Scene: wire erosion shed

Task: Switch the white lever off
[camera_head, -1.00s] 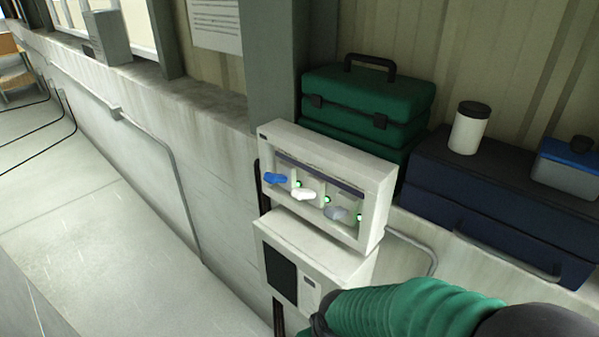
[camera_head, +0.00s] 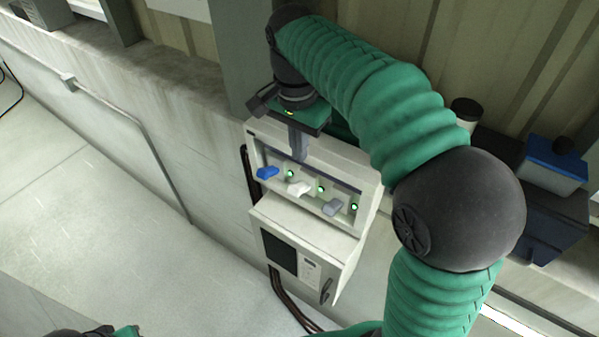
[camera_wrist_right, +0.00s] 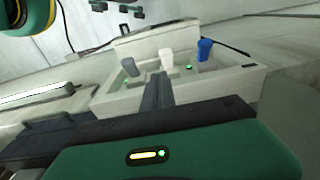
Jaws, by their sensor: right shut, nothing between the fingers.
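The white lever (camera_head: 299,188) is in the middle of a pale switch box (camera_head: 344,173) on the wall, between a blue lever (camera_head: 267,172) on the left and a grey lever (camera_head: 332,207) on the right. A green light glows beside each lever. My right gripper (camera_head: 299,155) is shut and empty, pointing down at the box from above, near the white lever. In the right wrist view, the fingers (camera_wrist_right: 158,88) point toward the white lever (camera_wrist_right: 166,59); I cannot tell whether they touch.
A second pale box (camera_head: 312,235) with a dark window sits just below. Behind my right arm are dark blue cases (camera_head: 552,224) and a blue-lidded box (camera_head: 556,165). The wall ledge and the floor left of the box are clear.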

